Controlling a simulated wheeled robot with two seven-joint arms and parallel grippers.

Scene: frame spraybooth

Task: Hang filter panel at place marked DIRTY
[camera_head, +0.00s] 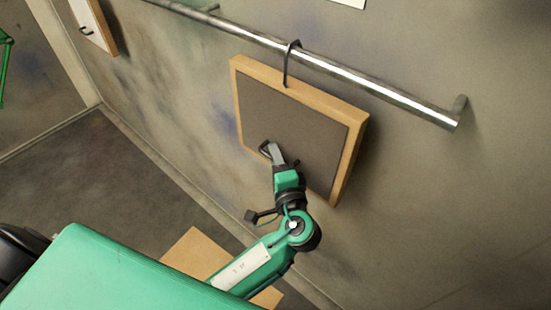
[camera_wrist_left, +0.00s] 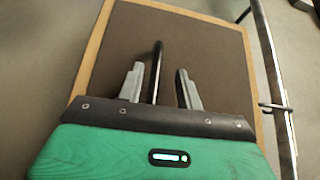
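A filter panel (camera_head: 295,130) with a dark grey face and a light wooden frame hangs by a black hook (camera_head: 288,62) on the metal rail (camera_head: 330,68). It fills much of the left wrist view (camera_wrist_left: 200,45). My left gripper (camera_head: 268,150) is at the black handle on the panel's face. In the left wrist view its two fingers (camera_wrist_left: 160,82) stand apart with the handle (camera_wrist_left: 156,65) between them, and gaps show on both sides. No readable DIRTY mark shows. My right gripper is not in view.
Another wooden-framed panel (camera_head: 90,20) with a pale face is at the upper left. A white sheet (camera_head: 348,3) is cut off at the top edge. A tan flat-topped thing (camera_head: 195,253) is low, partly behind my arm. The rail's right stretch is bare.

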